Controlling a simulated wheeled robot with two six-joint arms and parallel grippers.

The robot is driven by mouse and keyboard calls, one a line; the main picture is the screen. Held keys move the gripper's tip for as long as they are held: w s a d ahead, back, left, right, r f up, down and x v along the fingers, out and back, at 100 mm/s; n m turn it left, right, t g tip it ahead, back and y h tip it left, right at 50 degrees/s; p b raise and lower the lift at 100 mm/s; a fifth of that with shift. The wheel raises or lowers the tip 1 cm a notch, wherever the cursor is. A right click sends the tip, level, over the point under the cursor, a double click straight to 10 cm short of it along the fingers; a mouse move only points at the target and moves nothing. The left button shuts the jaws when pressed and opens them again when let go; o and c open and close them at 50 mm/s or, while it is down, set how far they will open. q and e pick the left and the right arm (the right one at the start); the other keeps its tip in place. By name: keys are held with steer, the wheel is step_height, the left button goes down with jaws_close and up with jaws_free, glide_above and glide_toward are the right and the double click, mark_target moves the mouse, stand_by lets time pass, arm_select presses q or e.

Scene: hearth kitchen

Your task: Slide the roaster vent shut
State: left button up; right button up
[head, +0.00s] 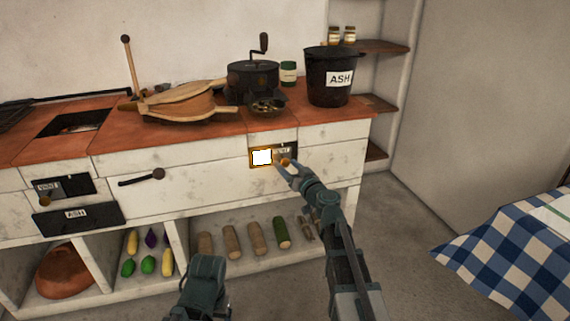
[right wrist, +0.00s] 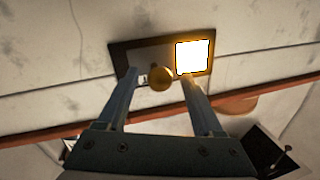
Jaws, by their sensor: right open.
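The roaster vent (head: 272,165) is a dark framed plate in the white front under the right part of the red hearth top. Its left part is open and glows bright white-yellow; a plate lettered VENT covers the right part. A round brass knob (head: 285,162) stands out from the plate. In the right wrist view, turned over, the knob (right wrist: 160,77) sits beside the glowing opening (right wrist: 192,57). My right gripper (head: 286,168) is open, with one finger on either side of the knob; contact cannot be told. My left gripper's fingers do not show.
Another vent (head: 75,185) with a knob and an ash drawer (head: 77,216) are at the left. Bellows (head: 185,103), a grinder (head: 253,80) and an ash bucket (head: 328,90) stand on top. Logs and vegetables lie in cubbies below. Floor at right is clear before a checked cloth (head: 515,245).

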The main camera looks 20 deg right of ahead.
steer(key=shift+x, duration=0.95)
jaws_close()
stand_by(0.8)
